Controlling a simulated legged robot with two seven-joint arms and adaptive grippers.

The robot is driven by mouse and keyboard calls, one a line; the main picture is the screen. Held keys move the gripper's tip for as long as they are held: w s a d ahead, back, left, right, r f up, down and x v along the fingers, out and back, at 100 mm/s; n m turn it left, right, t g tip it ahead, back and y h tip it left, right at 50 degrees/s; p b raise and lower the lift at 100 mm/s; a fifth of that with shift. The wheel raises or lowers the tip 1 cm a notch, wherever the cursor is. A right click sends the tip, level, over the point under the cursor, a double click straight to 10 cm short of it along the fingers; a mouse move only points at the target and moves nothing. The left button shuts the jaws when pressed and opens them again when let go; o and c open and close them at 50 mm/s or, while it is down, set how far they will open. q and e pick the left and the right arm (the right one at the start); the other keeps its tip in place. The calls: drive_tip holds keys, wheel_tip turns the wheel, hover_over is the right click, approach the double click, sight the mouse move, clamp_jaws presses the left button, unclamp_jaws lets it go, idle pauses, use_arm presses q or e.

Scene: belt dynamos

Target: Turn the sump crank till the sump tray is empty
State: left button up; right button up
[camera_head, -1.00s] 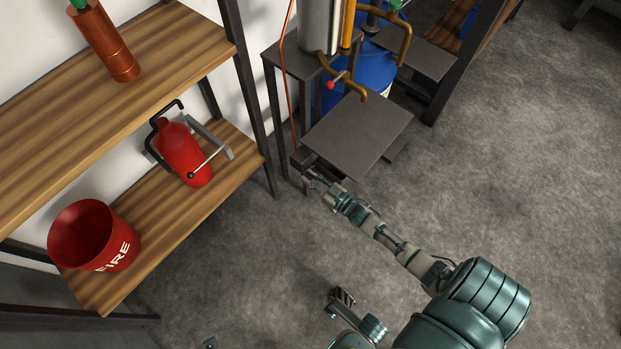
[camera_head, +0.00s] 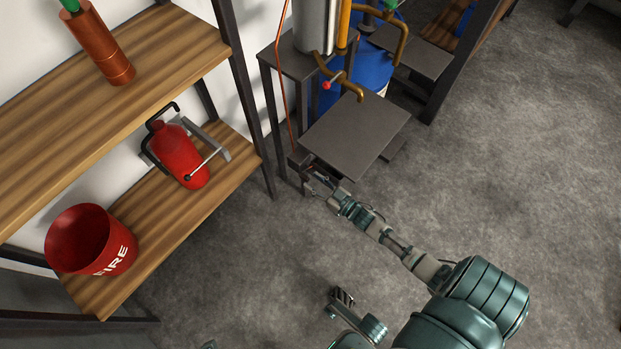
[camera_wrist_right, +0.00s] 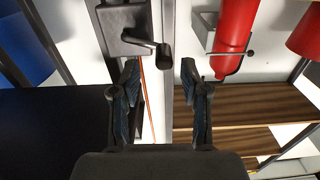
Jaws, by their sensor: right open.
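A dark grey box with a crank arm and a rounded handle, apparently the sump crank (camera_wrist_right: 145,42), shows at the top of the right wrist view. In the head view it is a small dark shape (camera_head: 297,159) at the left edge of the flat grey stand, mostly hidden. My right gripper (camera_head: 311,184) is beside that stand's near left corner. In the wrist view the right gripper (camera_wrist_right: 160,75) is open, its fingers on either side of empty space, with the crank handle just beyond the fingertips. I cannot make out the sump tray for certain.
The flat grey stand (camera_head: 357,130) is just beyond my gripper. A brass pipe (camera_head: 345,82) with a red knob and a blue drum (camera_head: 372,68) stand behind it. A wooden shelf at left holds a red extinguisher (camera_head: 180,155) and a fire bucket (camera_head: 80,240). The floor at right is clear.

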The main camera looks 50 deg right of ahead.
drive_tip(key=s+d, duration=0.1)
drive_tip(key=s, duration=0.8)
drive_tip(key=shift+s+d, duration=0.15)
drive_tip(key=shift+s, duration=0.2)
drive_tip(key=shift+f, duration=0.1)
